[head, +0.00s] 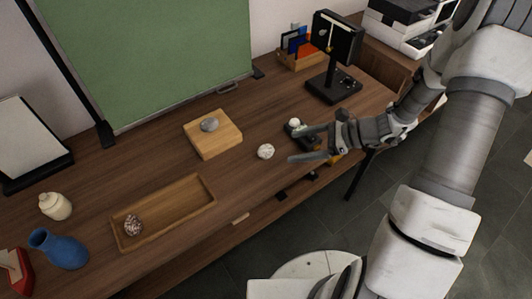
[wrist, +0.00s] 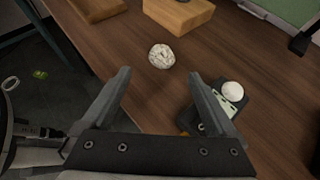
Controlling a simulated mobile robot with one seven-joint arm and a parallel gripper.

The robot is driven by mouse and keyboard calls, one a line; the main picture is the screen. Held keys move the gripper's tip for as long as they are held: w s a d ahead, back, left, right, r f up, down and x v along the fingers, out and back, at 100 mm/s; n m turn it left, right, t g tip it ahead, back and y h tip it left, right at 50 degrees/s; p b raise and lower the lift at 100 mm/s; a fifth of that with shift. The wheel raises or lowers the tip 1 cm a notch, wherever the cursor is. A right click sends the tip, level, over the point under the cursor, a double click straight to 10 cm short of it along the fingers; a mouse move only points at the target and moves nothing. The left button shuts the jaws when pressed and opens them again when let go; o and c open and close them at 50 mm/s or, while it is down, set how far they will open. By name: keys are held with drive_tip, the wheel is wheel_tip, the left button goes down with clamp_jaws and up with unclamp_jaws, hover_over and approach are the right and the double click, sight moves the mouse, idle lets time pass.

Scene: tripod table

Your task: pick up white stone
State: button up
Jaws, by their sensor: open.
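A rough white stone (head: 265,151) rests on the bare brown table top, in front of the wooden block. In the wrist view the white stone (wrist: 162,56) lies just beyond the fingertips, centred between them. My gripper (head: 298,145) is open and empty, reaching in from the right with its fingers pointing towards the stone. In the wrist view both fingers of my gripper (wrist: 160,74) are spread wide, and neither touches the stone.
A smooth white round thing (wrist: 232,91) sits on a small black device beside one finger. A wooden block (head: 226,140) carries a grey stone (head: 209,125). A wooden tray (head: 180,205) holds a speckled stone (head: 133,225).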

sight(273, 150)
drive_tip(key=b+x, duration=0.1)
drive_tip(key=x, duration=0.7)
drive_tip(key=shift+w+a+f+b, duration=0.1)
drive_tip(key=shift+w+f+b, duration=0.1)
drive_tip(key=shift+b, duration=0.2)
clamp_jaws()
